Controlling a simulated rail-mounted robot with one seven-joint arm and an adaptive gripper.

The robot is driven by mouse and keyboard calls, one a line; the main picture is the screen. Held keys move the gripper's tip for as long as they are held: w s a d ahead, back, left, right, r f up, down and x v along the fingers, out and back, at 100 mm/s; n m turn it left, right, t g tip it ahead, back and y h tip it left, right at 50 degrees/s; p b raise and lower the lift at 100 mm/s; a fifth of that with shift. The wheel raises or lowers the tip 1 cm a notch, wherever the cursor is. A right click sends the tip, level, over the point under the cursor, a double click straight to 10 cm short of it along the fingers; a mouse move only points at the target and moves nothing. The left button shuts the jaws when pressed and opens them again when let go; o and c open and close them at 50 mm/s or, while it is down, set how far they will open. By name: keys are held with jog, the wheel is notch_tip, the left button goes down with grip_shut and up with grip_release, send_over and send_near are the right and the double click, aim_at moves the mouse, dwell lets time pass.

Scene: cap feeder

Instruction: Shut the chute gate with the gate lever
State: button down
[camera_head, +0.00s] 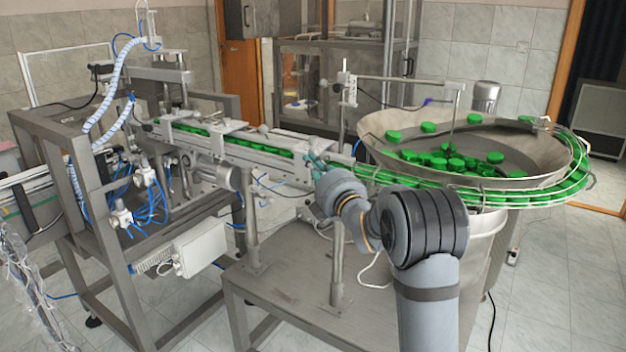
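The chute (265,142) is a pale metal track carrying a row of green caps, running from the bowl feeder toward the upper left. My arm reaches up from the bottom, and its end, my gripper (316,165), is at the chute's right part, where it meets the bowl's outer track. My gripper is small, dark teal and partly hidden by my own wrist. I cannot make out its fingers or whether it is touching anything. The gate and gate lever cannot be told apart from the metal parts there and may be hidden behind my wrist.
The bowl feeder (382,148) holds loose green caps; a railed outer track (575,182) curves around it. A thin post with a crossbar (395,79) stands behind the chute. A metal frame machine (110,215) with blue hoses is left. A steel table (290,290) lies below.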

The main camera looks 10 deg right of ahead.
jog(key=a+b+v, duration=0.2)
jog(key=b+v, duration=0.6)
jog(key=v, duration=0.5)
jog(key=shift+s+a+f, duration=0.3)
jog(key=shift+a, duration=0.05)
jog(key=shift+w, duration=0.1)
jog(key=d+p+x, duration=0.2)
jog(key=p+x, duration=0.6)
jog(key=x, duration=0.4)
jog(key=shift+w+d+r+p, duration=0.25)
jog(key=shift+w+r+p, duration=0.15)
jog(key=shift+w, duration=0.3)
